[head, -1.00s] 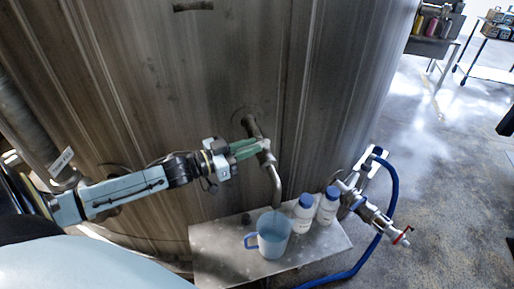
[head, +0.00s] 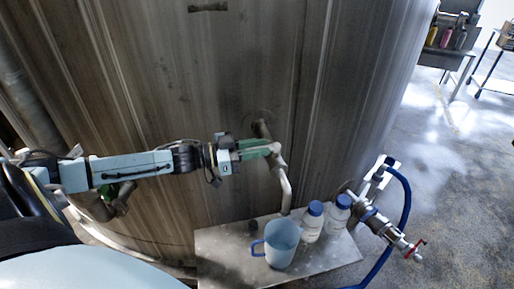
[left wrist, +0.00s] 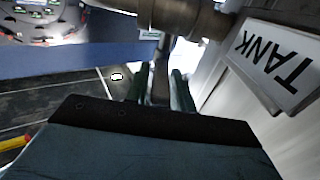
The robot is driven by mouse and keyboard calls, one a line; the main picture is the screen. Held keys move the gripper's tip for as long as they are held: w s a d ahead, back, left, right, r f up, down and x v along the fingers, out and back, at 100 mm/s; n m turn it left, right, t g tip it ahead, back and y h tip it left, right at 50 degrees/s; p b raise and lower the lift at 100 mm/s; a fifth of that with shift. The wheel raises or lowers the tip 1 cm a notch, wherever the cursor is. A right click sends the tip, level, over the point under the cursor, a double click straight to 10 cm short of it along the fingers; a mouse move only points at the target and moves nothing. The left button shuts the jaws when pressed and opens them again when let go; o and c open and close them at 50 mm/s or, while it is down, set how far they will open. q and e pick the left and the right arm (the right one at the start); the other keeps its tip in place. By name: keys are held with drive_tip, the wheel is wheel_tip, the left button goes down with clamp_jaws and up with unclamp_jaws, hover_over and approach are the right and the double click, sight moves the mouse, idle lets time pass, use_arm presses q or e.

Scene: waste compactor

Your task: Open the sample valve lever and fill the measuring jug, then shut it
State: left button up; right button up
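The sample valve (head: 275,157) sticks out of the tank wall, and its bent spout (head: 286,190) hangs down over the measuring jug. The jug (head: 282,246) is pale blue with a blue handle and stands upright on a metal shelf (head: 225,240). I cannot tell its fill level, and no clear stream shows. My left gripper (head: 262,149) is at the valve, its green fingers apart and tips beside the valve body. The fingers show apart in the left wrist view (left wrist: 160,90), with a grey bar between them. The lever is not clearly visible. My right gripper is not in view.
Two white bottles with blue caps, one nearer (head: 312,222) and one farther (head: 338,215), stand right of the jug. A larger valve (head: 375,222) with a blue hose (head: 404,200) is farther right. A TANK sign (left wrist: 277,60) shows in the left wrist view.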

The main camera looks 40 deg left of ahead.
use_arm(q)
drive_tip(key=shift+o, duration=1.2)
drive_tip(key=shift+s+a+f, duration=0.1)
drive_tip(key=shift+s+a, duration=0.35)
drive_tip(key=p+v, duration=0.2)
drive_tip(key=v, duration=1)
